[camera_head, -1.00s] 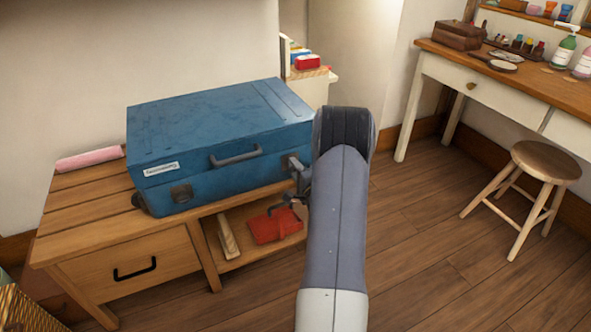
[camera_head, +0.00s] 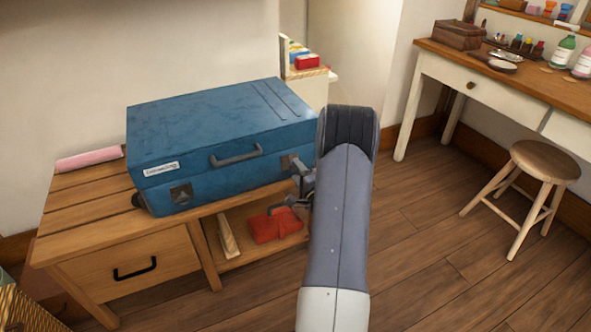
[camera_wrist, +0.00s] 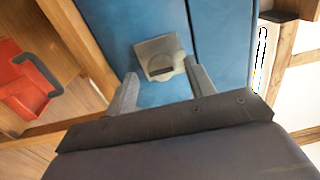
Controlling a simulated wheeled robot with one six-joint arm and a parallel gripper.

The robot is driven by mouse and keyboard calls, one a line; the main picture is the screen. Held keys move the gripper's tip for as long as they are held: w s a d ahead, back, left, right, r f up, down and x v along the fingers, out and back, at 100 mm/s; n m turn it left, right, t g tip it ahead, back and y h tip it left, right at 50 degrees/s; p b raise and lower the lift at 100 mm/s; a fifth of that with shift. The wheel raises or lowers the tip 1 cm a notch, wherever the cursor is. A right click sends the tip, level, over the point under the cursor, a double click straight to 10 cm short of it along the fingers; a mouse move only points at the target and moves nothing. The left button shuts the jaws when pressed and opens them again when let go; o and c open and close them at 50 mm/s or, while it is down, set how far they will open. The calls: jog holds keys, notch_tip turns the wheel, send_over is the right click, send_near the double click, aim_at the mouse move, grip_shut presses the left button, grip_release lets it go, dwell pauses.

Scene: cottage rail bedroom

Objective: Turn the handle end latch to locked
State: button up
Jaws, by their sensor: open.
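A closed blue suitcase (camera_head: 215,130) lies flat on a wooden bench, with a grey carry handle (camera_head: 236,156) on its front face. A metal latch (camera_head: 291,163) is near the front right corner, partly hidden by my arm; another latch (camera_head: 181,193) is near the left end. In the wrist view a latch with a square metal plate (camera_wrist: 158,52) and a round, slotted knob (camera_wrist: 164,66) sits on the blue side. My gripper (camera_wrist: 161,73) is open, its fingers on either side of the knob in the picture. I cannot tell whether they touch it.
The wooden bench (camera_head: 95,225) has a drawer and an open shelf holding a red item (camera_head: 277,226). A pink roll (camera_head: 88,159) lies on its left end. A stool (camera_head: 545,162) and a desk (camera_head: 500,78) stand at right, with clear floor between.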

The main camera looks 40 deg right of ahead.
jog(key=p+v, duration=0.1)
jog(key=v, duration=0.8)
jog(key=b+x, duration=0.1)
jog(key=x, duration=0.9)
jog(key=shift+w+d+b, duration=0.1)
jog(key=shift+w+b, duration=0.25)
jog(key=shift+w, duration=0.05)
